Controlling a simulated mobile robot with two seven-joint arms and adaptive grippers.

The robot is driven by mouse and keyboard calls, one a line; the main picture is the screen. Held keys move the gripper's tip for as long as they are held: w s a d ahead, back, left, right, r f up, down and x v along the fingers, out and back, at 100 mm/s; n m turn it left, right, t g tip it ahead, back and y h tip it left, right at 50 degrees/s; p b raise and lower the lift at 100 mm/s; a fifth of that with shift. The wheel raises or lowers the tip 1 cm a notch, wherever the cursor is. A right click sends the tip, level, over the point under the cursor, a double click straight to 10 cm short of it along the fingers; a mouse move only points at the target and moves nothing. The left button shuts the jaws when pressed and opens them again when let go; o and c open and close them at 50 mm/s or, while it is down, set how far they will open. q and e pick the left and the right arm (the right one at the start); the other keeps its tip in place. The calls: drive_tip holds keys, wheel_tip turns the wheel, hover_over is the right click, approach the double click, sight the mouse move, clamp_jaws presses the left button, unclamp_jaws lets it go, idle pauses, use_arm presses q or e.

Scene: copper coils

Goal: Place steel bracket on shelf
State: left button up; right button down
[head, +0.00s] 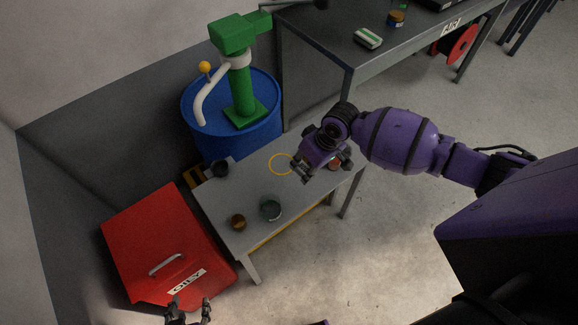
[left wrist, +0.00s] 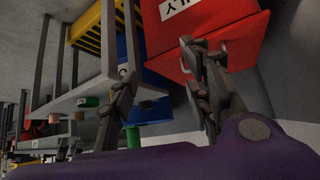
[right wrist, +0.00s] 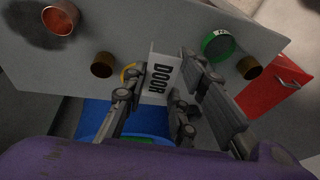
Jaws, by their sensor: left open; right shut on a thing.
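My right gripper (head: 322,158) is over the right part of a low grey table (head: 225,195). In the right wrist view its fingers (right wrist: 155,98) are shut on a pale flat piece lettered DOOR (right wrist: 161,72), which I take to be the steel bracket. The head view does not show this piece clearly. I cannot tell whether it touches the tabletop. My left gripper (head: 188,311) is open and empty at the bottom edge, by the red box (head: 165,245). No shelf is clearly marked; the low table has a yellow part beneath its top.
A blue drum (head: 262,133) with a green pump (head: 239,85) stands behind. A grey bench (head: 345,55) is at the back.

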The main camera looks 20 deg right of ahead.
drive_tip(key=b, duration=0.2)
hover_over(287, 171)
drive_tip(key=s+d, duration=0.1)
drive_tip(key=s, duration=0.1)
wheel_tip(287, 171, down, 6)
drive_tip(key=shift+w+f, duration=0.15)
drive_tip(key=shift+f, duration=0.1)
drive_tip(key=x, duration=0.3)
drive_tip(key=shift+w+d+f, duration=0.1)
drive_tip(key=shift+w+d, duration=0.15)
drive_tip(key=shift+w+f, duration=0.1)
drive_tip(key=shift+f, duration=0.15)
drive_tip(key=shift+f, duration=0.1)
drive_tip(key=shift+f, duration=0.2)
drive_tip(key=c, duration=1.4)
unclamp_jaws()
drive_tip(key=shift+r, duration=0.1)
